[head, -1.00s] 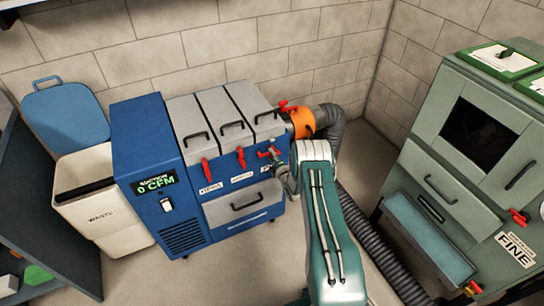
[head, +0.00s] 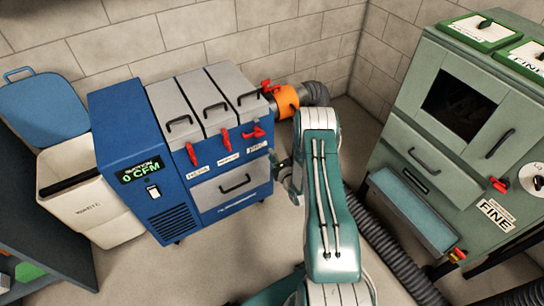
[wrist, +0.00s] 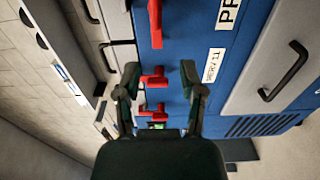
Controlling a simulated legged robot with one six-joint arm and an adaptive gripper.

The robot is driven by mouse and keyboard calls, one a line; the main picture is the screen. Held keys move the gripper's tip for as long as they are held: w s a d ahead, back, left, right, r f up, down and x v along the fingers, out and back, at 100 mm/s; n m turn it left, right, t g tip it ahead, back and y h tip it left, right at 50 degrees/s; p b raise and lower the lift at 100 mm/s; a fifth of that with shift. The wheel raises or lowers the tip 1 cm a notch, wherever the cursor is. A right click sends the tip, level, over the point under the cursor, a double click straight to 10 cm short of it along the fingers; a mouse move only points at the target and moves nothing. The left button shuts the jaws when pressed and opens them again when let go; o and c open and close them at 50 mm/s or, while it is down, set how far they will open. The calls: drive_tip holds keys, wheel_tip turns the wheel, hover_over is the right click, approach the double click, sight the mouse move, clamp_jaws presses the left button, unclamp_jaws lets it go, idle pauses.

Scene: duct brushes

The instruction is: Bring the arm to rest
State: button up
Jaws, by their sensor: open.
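My gripper (wrist: 160,90) is open in the wrist view, its two dark fingers apart with nothing held between them. It points toward the front of the blue suction unit (wrist: 185,25), whose red latches (wrist: 153,78) show beyond and between the fingers. In the head view my teal and white arm (head: 325,190) stands to the right of the blue suction unit (head: 130,140). The gripper is mostly hidden behind the arm there, beside the unit's right front edge.
An orange collar (head: 287,101) and dark hose (head: 316,94) leave the unit's right side. A green cabinet (head: 430,140) stands at the right. A white waste bin (head: 90,212) with a blue lid stands at the left. Bare floor (head: 215,265) lies in front of the unit.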

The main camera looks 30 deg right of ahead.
idle(0.4)
drive_tip(key=w+a+r+m+g+h, duration=0.1)
drive_tip(key=a+r+m+g, duration=0.25)
drive_tip(key=r, duration=1.15)
drive_tip(key=w+a+r+m+g+h, duration=0.1)
drive_tip(key=a+r+m+g, duration=0.3)
drive_tip(key=r, duration=1)
drive_tip(key=s+a+r+m+g, duration=0.1)
drive_tip(key=s+a+r+m, duration=0.15)
drive_tip(key=s+r, duration=0.35)
drive_tip(key=s+a+r+m, duration=0.2)
drive_tip(key=s+r+m, duration=0.15)
drive_tip(key=s, duration=0.35)
drive_tip(key=s+a+r+m+g, duration=0.1)
drive_tip(key=s+a, duration=0.1)
drive_tip(key=s, duration=0.5)
drive_tip(key=s+a+m+g+y, duration=0.1)
drive_tip(key=s+a+m, duration=0.1)
drive_tip(key=s, duration=0.5)
drive_tip(key=s+a+r+m+g, duration=0.1)
drive_tip(key=s+a+m+g, duration=0.1)
drive_tip(key=s, duration=0.5)
drive_tip(key=shift+s+a+r, duration=0.3)
drive_tip(key=shift+a+r, duration=0.05)
drive_tip(key=shift+a, duration=0.1)
